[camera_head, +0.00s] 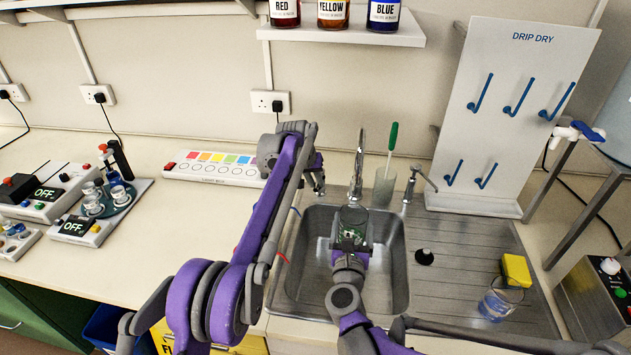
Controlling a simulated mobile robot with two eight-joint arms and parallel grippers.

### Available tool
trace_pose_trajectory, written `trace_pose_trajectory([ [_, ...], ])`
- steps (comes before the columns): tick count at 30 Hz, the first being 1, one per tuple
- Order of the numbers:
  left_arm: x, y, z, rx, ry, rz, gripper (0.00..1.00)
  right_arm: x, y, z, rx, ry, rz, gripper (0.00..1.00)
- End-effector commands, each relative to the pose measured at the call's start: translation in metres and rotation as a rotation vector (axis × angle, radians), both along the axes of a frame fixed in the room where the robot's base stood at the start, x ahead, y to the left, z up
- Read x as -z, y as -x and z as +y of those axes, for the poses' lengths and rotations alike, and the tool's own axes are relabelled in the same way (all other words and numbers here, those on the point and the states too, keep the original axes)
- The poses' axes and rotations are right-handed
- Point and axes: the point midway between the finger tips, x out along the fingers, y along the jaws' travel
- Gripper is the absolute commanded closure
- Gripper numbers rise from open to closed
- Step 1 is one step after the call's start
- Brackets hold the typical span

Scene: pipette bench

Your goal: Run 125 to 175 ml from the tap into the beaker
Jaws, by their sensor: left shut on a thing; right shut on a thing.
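The chrome tap (358,165) stands at the back of the steel sink (312,240), its spout over the basin. My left gripper (318,184) is shut at the back left of the sink, where the left tap handle seems to be; its jaws and that handle are mostly hidden. The right tap handle (412,184) is free. My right gripper (352,216) is shut in the basin just below the spout. What it holds is almost wholly hidden by the gripper; it seems to be the beaker. I cannot see a water stream or a level.
A glass vessel (494,306) with bluish marks stands on the ridged draining board (455,275), beside a yellow sponge (516,270). A pot (384,187) with a green-handled brush (393,136) stands behind the sink. The drip-dry rack (510,100) rises at the back right.

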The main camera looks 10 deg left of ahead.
Motion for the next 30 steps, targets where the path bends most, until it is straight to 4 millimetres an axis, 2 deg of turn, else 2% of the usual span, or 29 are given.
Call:
trace_pose_trajectory([
  [26,-0.0006,-0.0002,0.0002,0.0,0.0,-0.001,1.0,-0.0002,-0.0001,0.0,0.0,0.0,0.0,0.84],
  [30,-0.0004,-0.0008,0.0053,0.039,0.0,0.002,1.0,-0.0003,-0.0001,0.0,0.0,0.0,0.0,0.84],
])
